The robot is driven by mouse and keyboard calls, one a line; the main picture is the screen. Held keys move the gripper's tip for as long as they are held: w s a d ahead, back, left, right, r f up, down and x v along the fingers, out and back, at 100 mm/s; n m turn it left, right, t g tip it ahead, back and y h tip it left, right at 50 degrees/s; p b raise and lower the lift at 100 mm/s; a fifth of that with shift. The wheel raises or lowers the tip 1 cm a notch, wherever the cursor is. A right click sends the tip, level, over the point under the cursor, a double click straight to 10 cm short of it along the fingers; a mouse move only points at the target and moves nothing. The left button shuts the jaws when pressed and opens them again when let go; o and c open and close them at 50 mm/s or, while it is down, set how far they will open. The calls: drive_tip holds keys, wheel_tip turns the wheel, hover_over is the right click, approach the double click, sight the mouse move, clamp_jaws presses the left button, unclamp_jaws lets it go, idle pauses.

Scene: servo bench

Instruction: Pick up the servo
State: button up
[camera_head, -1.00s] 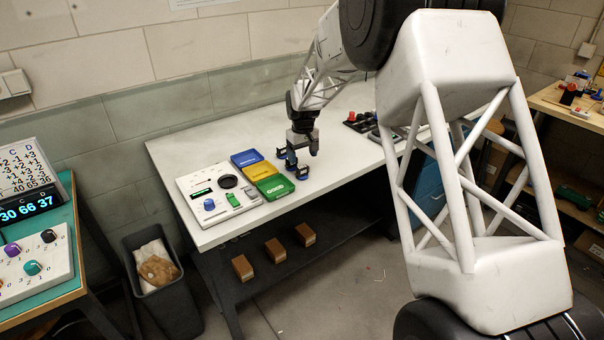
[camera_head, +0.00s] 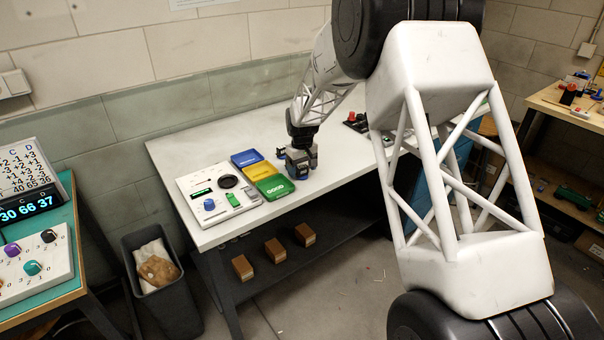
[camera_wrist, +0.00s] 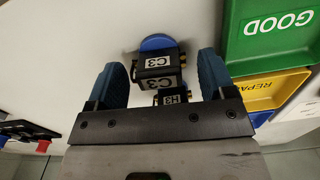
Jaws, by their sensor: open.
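The servo (camera_wrist: 158,62) shows in the wrist view as a small black block with white C3 labels. A round blue part (camera_wrist: 158,42) shows at its far end. A smaller black piece labelled H3 (camera_wrist: 172,97) shows just nearer my palm; I cannot tell if it is part of the same servo. My gripper (camera_wrist: 162,70) is open, with one blue finger on each side of the servo and visible gaps between. In the head view my gripper (camera_head: 298,164) is low over the white bench (camera_head: 335,150), right of the colored trays, and largely hides the servo.
A green GOOD tray (camera_head: 275,187), a yellow tray (camera_head: 261,172) and a blue tray (camera_head: 246,158) stand close to the left of my gripper. A white panel with a display and knob (camera_head: 208,189) lies beyond them. Red and dark parts (camera_head: 356,120) lie further back. The bench front is clear.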

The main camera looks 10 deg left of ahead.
drive_tip(key=shift+f, duration=0.9)
drive_tip(key=c, duration=0.8)
drive_tip(key=shift+c, duration=0.2)
drive_tip(key=shift+r, duration=0.15)
drive_tip(key=shift+r, duration=1.45)
drive_tip(key=shift+s+d+r, duration=0.1)
drive_tip(key=shift+s+r, duration=0.1)
drive_tip(key=shift+r, duration=0.05)
drive_tip(key=s+d, duration=0.2)
drive_tip(key=s, duration=0.5)
drive_tip(key=s+d+r, duration=0.1)
drive_tip(key=s+d, duration=0.2)
drive_tip(key=s, duration=0.4)
drive_tip(key=shift+s+d+r, duration=0.2)
drive_tip(key=shift+s+d, duration=0.05)
drive_tip(key=shift+d, duration=0.05)
